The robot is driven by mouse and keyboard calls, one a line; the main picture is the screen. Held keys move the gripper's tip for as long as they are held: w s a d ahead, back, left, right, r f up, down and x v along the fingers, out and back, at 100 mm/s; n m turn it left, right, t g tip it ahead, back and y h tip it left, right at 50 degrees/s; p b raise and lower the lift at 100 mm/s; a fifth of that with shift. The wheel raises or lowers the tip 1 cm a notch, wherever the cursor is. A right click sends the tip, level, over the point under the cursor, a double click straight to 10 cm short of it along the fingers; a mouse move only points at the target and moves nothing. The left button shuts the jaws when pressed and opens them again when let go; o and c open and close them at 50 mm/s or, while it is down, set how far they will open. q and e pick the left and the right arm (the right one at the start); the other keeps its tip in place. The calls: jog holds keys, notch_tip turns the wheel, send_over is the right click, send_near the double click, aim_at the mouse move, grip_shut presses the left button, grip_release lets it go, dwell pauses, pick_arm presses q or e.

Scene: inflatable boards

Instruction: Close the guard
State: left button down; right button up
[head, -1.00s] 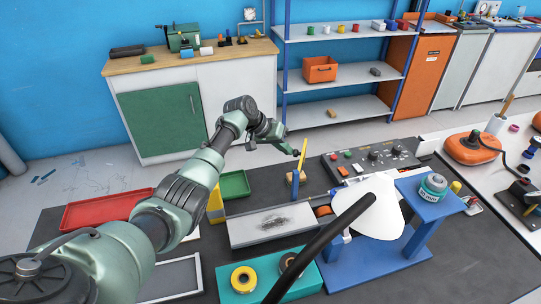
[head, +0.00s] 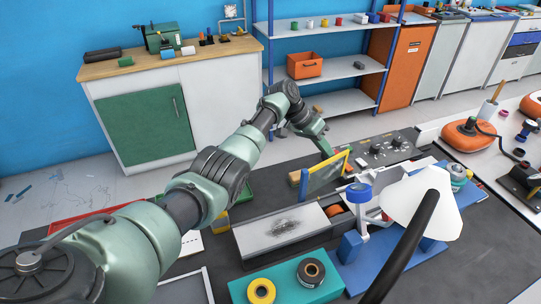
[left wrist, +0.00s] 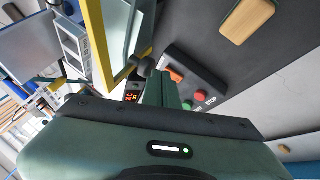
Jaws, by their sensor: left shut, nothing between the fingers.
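The guard (head: 327,174) is a clear panel in a yellow frame. It stands upright beside the far end of the grey bed (head: 280,228) of a bench machine, with its face turned partly to the head camera. My left gripper (head: 327,151) is shut and empty at the guard's upper edge; I cannot tell whether it touches. In the left wrist view the guard's yellow frame (left wrist: 98,45) runs just left of the fingers (left wrist: 148,78). The control panel (head: 385,150) with buttons and knobs lies behind the guard. My right gripper is out of view.
A white shade on a black arm (head: 418,202) hangs in front at the right. A blue stand (head: 350,247) and a teal block with rolls (head: 288,284) stand in front of the bed. A red tray (head: 90,219) lies left, partly behind my arm.

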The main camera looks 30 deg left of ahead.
pick_arm(q)
jog(key=shift+s+d+p, duration=0.15)
jog(key=shift+d+p, duration=0.05)
jog(key=shift+d, duration=0.55)
jog(key=shift+s+d+p, duration=0.1)
jog(key=shift+d+p, duration=0.05)
jog(key=shift+d, duration=0.6)
